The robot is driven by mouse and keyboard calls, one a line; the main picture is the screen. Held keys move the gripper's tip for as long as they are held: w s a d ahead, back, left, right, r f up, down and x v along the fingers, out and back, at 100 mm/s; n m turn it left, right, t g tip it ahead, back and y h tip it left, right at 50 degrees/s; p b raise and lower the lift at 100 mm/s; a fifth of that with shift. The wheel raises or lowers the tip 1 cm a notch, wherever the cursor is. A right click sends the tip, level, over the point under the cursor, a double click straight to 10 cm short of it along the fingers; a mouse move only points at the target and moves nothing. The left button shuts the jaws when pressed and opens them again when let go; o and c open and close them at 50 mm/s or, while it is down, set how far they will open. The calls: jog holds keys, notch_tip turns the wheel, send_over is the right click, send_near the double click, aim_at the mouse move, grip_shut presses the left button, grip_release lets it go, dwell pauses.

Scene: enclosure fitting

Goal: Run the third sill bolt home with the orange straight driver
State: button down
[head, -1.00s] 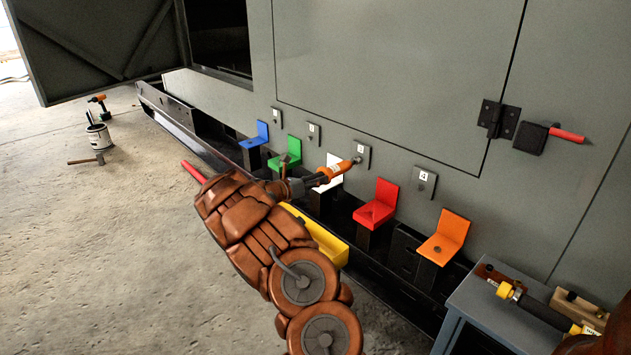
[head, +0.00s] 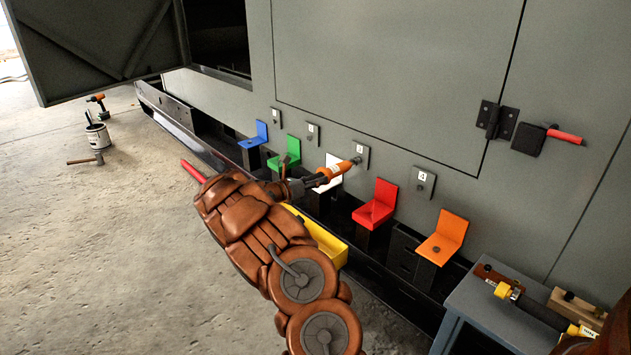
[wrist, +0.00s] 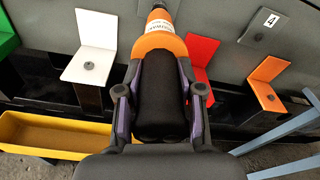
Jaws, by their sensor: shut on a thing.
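My gripper (head: 302,186) is shut on the orange straight driver (head: 338,171). In the wrist view the driver (wrist: 158,45) points away from me between the two fingers (wrist: 160,80), with a white label band near its nose. In the head view its tip is at the third small grey plate (head: 363,156) on the cabinet wall. The driver hides the bolt there, and I cannot tell whether tip and bolt touch. The white bracket (head: 332,163) sits below, partly behind the driver; the wrist view shows a dark bolt (wrist: 89,66) on its seat.
Blue (head: 262,131), green (head: 293,147), red (head: 385,191) and orange (head: 452,228) brackets line the sill. A fourth plate (head: 424,183) is on the wall at right. A yellow bin (head: 325,240) lies below my arm. A grey table (head: 470,298) with tools stands at right.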

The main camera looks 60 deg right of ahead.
jog(key=shift+s, duration=0.1)
dwell(0.4)
jog(key=shift+p+v, duration=0.4)
jog(key=shift+v, duration=0.75)
jog(key=shift+f+p+v, duration=0.15)
jog(key=shift+p+v, duration=0.2)
jog(key=shift+v, duration=0.6)
jog(key=shift+f+p+v, duration=0.2)
jog(key=shift+p+v, duration=0.1)
jog(key=shift+v, duration=0.65)
